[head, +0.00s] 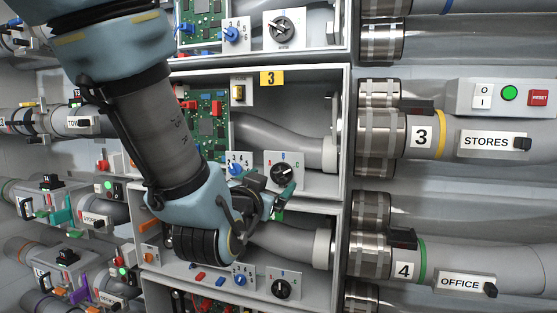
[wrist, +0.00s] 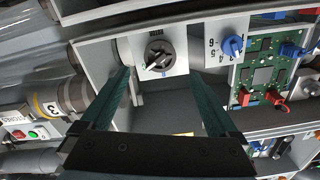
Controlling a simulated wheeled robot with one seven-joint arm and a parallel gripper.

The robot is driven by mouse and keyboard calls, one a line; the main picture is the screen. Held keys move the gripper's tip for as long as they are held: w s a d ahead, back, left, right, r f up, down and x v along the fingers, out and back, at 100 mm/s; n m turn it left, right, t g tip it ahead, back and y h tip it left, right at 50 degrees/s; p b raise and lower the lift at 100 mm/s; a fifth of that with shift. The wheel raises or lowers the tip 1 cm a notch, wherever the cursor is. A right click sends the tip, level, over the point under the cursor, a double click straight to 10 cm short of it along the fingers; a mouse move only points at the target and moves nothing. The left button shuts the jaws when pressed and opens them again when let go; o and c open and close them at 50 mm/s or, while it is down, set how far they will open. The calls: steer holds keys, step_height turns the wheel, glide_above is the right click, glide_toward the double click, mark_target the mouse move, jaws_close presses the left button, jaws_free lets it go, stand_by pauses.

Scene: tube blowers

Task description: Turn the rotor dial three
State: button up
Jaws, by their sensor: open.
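The rotor dial of bay three is a round black knob (head: 284,174) on a white plate marked with letters, under the yellow 3 tag (head: 271,78) in the head view. In the wrist view, upside down, the dial (wrist: 158,56) shows with its grip bar slanted. My gripper (head: 268,200) is in front of the bay's lower edge, close to the dial. In the wrist view my gripper (wrist: 160,74) is open, with one green finger on each side of the dial's line. Nothing is between the fingers. Whether they touch the dial cannot be told.
A blue numbered knob (head: 235,169) and a green circuit board (head: 212,120) sit left of the dial. A grey tube (head: 285,142) runs above it. Similar black dials are in the bay above (head: 281,30) and the bay below (head: 282,289). Shelf edges border the bay.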

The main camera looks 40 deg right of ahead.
mark_target(280, 174)
steer(key=shift+p+x, duration=1.45)
steer(key=shift+x, duration=1.6)
steer(key=shift+c, duration=0.2)
steer(key=c, duration=1.3)
